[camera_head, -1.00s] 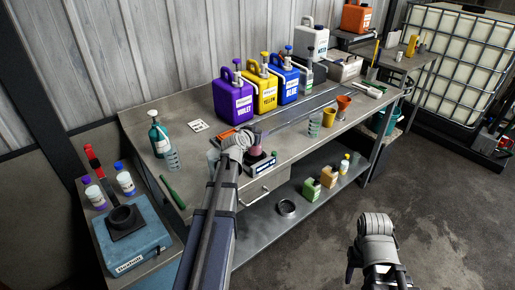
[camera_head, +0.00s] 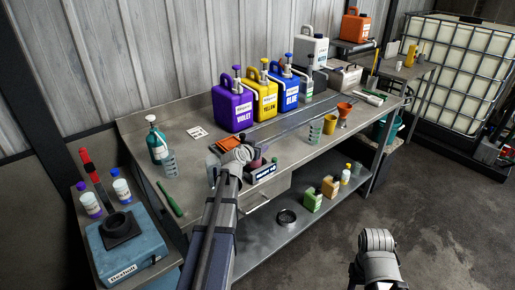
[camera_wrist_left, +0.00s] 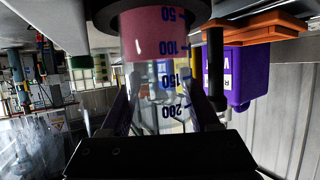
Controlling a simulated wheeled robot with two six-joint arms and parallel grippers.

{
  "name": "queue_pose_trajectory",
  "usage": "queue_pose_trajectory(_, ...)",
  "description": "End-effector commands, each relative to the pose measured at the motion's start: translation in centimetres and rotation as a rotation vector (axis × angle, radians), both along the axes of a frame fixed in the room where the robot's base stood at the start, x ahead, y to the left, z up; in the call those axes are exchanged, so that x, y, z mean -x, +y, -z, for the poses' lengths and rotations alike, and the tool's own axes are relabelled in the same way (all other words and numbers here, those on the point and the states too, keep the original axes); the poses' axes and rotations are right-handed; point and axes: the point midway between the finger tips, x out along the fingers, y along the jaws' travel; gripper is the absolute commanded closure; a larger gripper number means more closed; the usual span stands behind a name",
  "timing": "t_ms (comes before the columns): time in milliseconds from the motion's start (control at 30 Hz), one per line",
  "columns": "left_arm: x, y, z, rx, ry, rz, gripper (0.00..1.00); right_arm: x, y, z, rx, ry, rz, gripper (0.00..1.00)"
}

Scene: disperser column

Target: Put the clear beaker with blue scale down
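The clear beaker with blue scale (camera_wrist_left: 160,92) fills the middle of the left wrist view, which is upside down. Pink content (camera_wrist_left: 150,35) sits at its base end. My left gripper (camera_wrist_left: 165,115) has a finger on each side of the beaker and appears shut on it. A dark round piece (camera_wrist_left: 105,14) surrounds the beaker's base end; I cannot tell whether they touch. In the head view my left gripper (camera_head: 248,158) is over the bench by a labelled device (camera_head: 262,173) and largely hides the beaker. My right arm shows at lower right, its fingertips hidden.
The bench (camera_head: 205,185) also holds violet (camera_head: 232,107), yellow (camera_head: 262,92) and blue (camera_head: 289,89) jugs behind the gripper. A green bottle (camera_head: 157,142) and another beaker (camera_head: 169,163) stand to the left. An orange funnel (camera_head: 344,108) and yellow cup (camera_head: 331,123) stand to the right.

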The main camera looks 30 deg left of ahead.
Motion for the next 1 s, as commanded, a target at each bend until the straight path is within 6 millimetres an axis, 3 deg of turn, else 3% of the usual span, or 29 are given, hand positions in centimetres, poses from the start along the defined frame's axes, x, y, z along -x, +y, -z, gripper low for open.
queue_pose_trajectory(33, 0.0, 0.0, 0.0, 0.0, 0.0, 0.0, 0.33, 0.0, 0.0, 0.0, 0.0, 0.0, 0.0, 0.5)
queue_pose_trajectory(267, 0.0, 0.0, 0.0, 0.0, 0.0, 0.0, 0.08, 0.0, 0.0, 0.0, 0.0, 0.0, 0.0, 0.5)
queue_pose_trajectory(600, 0.0, 0.0, -0.7, 0.0, 0.0, 0.0, 0.08, 0.0, 0.0, -0.7, 0.0, 0.0, 0.0, 0.5)
queue_pose_trajectory(1000, 7.5, -1.1, -3.7, 0.001, 0.0, -0.001, 0.08, 0.0, 0.0, -3.7, 0.0, 0.0, 0.0, 0.5)
